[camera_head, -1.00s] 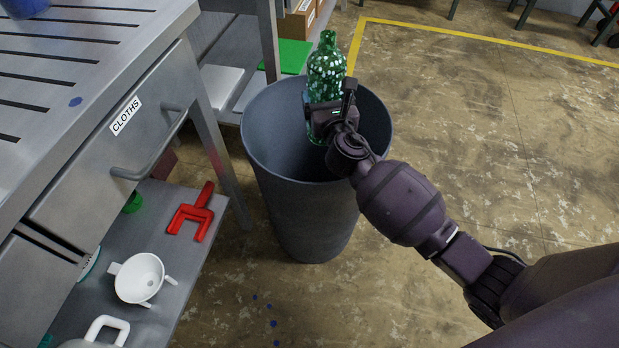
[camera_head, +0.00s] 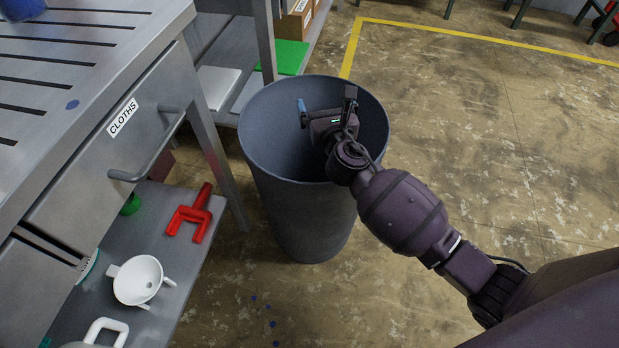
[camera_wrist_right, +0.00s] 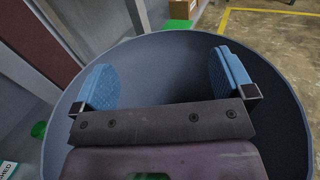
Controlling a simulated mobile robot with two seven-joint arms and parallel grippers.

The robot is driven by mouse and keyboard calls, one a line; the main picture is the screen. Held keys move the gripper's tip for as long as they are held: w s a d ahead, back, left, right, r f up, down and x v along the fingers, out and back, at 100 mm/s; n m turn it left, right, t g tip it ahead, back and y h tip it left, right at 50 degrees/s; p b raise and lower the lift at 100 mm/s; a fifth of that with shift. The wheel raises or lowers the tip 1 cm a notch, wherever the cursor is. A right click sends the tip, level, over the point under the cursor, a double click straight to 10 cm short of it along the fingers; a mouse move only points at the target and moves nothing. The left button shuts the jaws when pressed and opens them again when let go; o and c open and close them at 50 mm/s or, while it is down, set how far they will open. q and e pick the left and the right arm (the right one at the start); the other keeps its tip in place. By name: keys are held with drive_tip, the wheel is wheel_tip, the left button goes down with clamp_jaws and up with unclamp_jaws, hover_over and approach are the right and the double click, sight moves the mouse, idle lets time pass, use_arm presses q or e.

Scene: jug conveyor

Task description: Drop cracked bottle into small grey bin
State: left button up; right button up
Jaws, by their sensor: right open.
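The small grey bin (camera_head: 305,225) stands on the floor beside the metal counter. My right gripper (camera_head: 325,106) is over the bin's mouth, open and empty. In the right wrist view its two blue finger pads (camera_wrist_right: 165,82) are spread wide above the bin's dark inside, and the bin's rim (camera_wrist_right: 185,36) curves around them. The cracked bottle does not show in either current view; the bin's floor is hidden by my gripper and shadow. My left gripper is not in view.
A metal counter with a drawer labelled CLOTHS (camera_head: 105,150) is at the left. A shelf with a green board (camera_head: 292,57) is behind.

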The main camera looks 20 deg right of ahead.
use_arm(q)
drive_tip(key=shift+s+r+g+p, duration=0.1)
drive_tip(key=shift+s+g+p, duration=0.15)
drive_tip(key=shift+p, duration=0.6)
use_arm(e)
drive_tip(key=s+a, duration=0.1)
drive_tip(key=s, duration=0.7)
drive_tip(key=shift+s, duration=0.4)
drive_tip(key=shift+a+r, duration=0.1)
